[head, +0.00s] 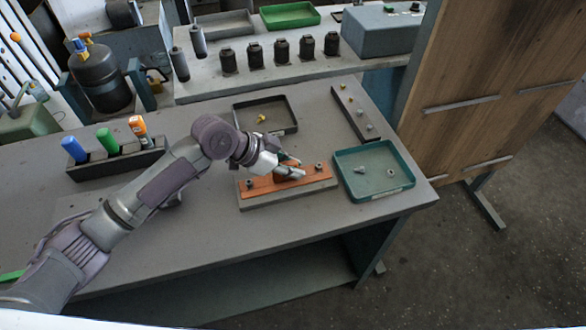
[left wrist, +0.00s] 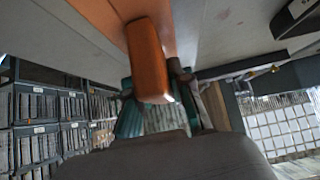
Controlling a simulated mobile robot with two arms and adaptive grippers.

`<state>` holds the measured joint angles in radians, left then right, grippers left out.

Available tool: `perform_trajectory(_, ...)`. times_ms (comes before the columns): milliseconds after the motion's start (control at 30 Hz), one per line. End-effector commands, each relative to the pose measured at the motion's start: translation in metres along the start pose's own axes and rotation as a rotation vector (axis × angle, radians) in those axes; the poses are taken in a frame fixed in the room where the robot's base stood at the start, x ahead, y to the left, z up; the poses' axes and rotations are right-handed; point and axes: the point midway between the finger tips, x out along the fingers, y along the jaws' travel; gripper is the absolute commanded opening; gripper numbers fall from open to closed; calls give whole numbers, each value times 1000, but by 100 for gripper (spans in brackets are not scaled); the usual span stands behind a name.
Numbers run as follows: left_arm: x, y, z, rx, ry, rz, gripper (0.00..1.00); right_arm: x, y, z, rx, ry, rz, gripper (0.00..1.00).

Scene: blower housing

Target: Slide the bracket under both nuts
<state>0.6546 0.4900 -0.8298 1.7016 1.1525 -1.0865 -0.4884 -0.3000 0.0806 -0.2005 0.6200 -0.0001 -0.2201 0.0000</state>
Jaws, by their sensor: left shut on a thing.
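The orange bracket (head: 260,186) lies flat along a grey base plate (head: 290,198) near the front edge of the workbench. One nut (head: 249,184) shows at its left end and another nut (head: 318,167) at its right end. My left gripper (head: 290,172) is over the middle of the bracket, shut on its raised orange part. In the left wrist view that raised orange part (left wrist: 147,55) fills the space in front of the gripper. Whether the bracket's ends sit under the nuts is too small to tell. My right gripper is not in view.
A teal tray (head: 407,182) with small hardware stands just right of the plate. A dark tray (head: 290,124) with a yellow piece and a dark strip (head: 350,112) lie behind. A holder with coloured bottles (head: 110,165) is at left.

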Motion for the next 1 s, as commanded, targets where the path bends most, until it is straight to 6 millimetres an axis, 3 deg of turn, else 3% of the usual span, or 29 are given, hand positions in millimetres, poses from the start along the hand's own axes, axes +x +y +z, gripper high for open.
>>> perform_trajectory(467,4,2,3,0,-1,7,0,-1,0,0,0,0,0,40)
perform_trajectory(500,4,3,4,0,-2,7,27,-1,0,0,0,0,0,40)
perform_trajectory(633,4,2,3,0,-1,6,49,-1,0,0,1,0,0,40)
perform_trajectory(867,3,1,3,0,0,3,50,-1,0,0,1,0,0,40)
perform_trajectory(1000,3,1,3,0,-2,2,73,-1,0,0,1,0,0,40)
